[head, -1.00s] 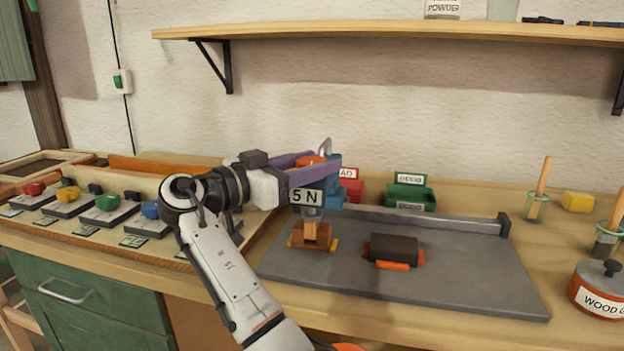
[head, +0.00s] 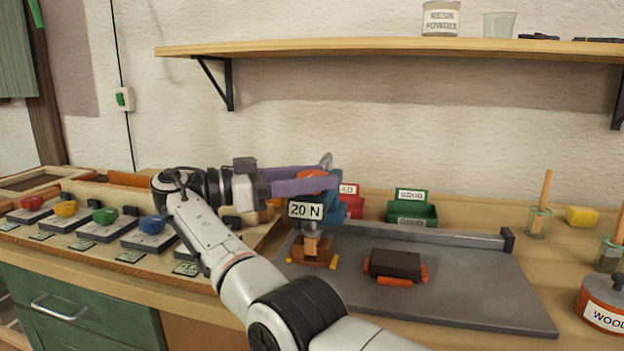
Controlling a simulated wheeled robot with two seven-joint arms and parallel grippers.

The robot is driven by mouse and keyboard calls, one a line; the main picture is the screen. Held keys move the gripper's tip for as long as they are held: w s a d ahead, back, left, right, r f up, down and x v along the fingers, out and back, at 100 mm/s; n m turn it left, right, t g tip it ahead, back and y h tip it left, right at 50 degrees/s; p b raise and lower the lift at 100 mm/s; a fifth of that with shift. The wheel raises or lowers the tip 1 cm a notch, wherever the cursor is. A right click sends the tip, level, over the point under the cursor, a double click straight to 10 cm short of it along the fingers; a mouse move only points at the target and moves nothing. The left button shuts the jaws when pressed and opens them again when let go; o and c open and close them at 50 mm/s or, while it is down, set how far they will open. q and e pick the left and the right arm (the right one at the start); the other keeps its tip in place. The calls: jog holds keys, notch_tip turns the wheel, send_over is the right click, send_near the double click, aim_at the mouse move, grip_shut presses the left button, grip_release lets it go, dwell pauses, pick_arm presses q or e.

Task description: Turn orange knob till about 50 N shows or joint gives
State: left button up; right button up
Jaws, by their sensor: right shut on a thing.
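The orange knob (head: 318,184) sits on top of the blue test device, partly covered by the purple fingers of my right gripper (head: 316,181). My right gripper is shut on the knob. The display (head: 306,210) on the device's front reads 20 N. Below it, a light wooden piece (head: 311,247) stands upright in a brown block (head: 314,256) with orange-yellow ends. Its joint is small in the picture, and I see no clear break. My left gripper is not in view.
A black block (head: 396,264) with orange pieces lies on the grey mat (head: 460,298). Red (head: 352,205) and green (head: 412,213) labelled bins stand behind. Coloured knobs on blocks (head: 100,228) line the left. A pot (head: 606,305) and brush jars stand right.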

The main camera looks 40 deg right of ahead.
jog(key=shift+r, duration=0.1)
dwell(0.6)
jog(key=o, duration=1.1)
jog(key=shift+d, duration=0.1)
jog(key=shift+c, duration=0.2)
jog(key=shift+n+t, duration=0.4)
jog(key=shift+t, duration=0.2)
